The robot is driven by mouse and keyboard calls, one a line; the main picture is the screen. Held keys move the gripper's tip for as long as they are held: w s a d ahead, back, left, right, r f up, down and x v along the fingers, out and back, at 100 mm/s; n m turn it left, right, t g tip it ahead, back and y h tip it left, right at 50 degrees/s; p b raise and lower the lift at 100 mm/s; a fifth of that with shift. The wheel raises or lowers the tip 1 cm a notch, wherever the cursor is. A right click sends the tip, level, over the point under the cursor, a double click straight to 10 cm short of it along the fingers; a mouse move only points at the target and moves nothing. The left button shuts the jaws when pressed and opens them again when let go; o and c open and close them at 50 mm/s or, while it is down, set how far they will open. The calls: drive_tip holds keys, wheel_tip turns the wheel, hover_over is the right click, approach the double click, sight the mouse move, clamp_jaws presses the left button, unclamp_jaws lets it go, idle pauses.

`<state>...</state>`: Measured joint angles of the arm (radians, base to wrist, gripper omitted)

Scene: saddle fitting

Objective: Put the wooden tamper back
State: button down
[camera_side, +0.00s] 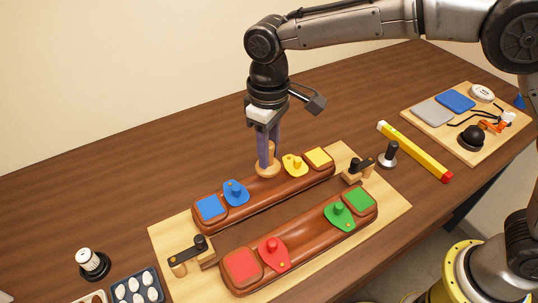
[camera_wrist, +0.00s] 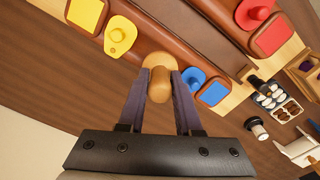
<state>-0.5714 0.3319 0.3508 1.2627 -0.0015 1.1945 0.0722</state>
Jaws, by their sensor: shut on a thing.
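The wooden tamper (camera_side: 266,168) is a pale, rounded wooden piece over the middle of the back brown saddle (camera_side: 256,190). My gripper (camera_side: 268,150) points down and is shut on the tamper. In the wrist view the tamper (camera_wrist: 158,82) sits between the two purple-grey fingers. The tamper's lower end is at or just above the leather; I cannot tell whether it touches. The blue knobbed piece (camera_side: 236,192) is to its left and the yellow knobbed piece (camera_side: 293,164) to its right. The front saddle (camera_side: 305,241) carries red and green pieces.
Both saddles lie on a pale board (camera_side: 395,203) with clamps (camera_side: 190,256) at its ends. A dark-handled tool (camera_side: 387,154) and a yellow level (camera_side: 415,151) stand at the right. A tray of white pieces (camera_side: 137,288) and a white-topped knob (camera_side: 92,264) are front left. Bare table lies behind the board.

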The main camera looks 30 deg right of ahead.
drive_tip(key=shift+r, duration=0.4)
